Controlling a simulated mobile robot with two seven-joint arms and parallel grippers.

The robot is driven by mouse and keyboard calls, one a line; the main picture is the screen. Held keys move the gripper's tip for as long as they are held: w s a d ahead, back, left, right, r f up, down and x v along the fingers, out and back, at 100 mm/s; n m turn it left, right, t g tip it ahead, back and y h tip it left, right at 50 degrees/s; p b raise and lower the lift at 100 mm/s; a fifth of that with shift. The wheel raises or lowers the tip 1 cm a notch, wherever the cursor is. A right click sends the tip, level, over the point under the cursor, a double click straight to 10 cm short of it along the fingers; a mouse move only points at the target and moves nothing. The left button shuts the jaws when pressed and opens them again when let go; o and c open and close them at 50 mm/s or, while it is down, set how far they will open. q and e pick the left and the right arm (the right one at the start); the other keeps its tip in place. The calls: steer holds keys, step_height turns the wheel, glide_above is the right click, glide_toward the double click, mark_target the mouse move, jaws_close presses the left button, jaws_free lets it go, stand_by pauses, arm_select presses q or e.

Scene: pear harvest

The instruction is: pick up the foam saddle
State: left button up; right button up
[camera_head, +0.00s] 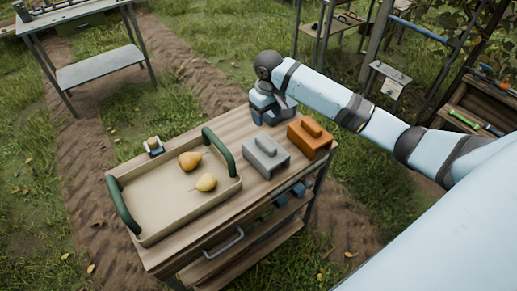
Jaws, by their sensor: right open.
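I cannot tell for certain which one is the foam saddle. My right gripper (262,116) is open, low over the far edge of the cart, just behind the grey block and apart from it. Its fingers look empty. My left gripper is not in view.
A beige tray (158,212) with green handles holds two yellow pears (190,160) (206,182) on the left of the cart (262,195). A small pale-and-dark item (154,146) sits by the tray's far rim. A metal table (98,66) stands at the back left.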

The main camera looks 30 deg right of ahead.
glide_above(266, 142)
steer(key=f, duration=0.7)
steer(key=shift+s+d+f+p, duration=0.1)
steer(key=shift+s+f+p, duration=0.1)
steer(key=shift+f+p, duration=0.2)
steer(key=shift+w+f+p, duration=0.15)
steer(key=shift+f+p, duration=0.4)
steer(key=shift+f, duration=2.3)
steer(key=c, duration=1)
steer(key=shift+r, duration=0.1)
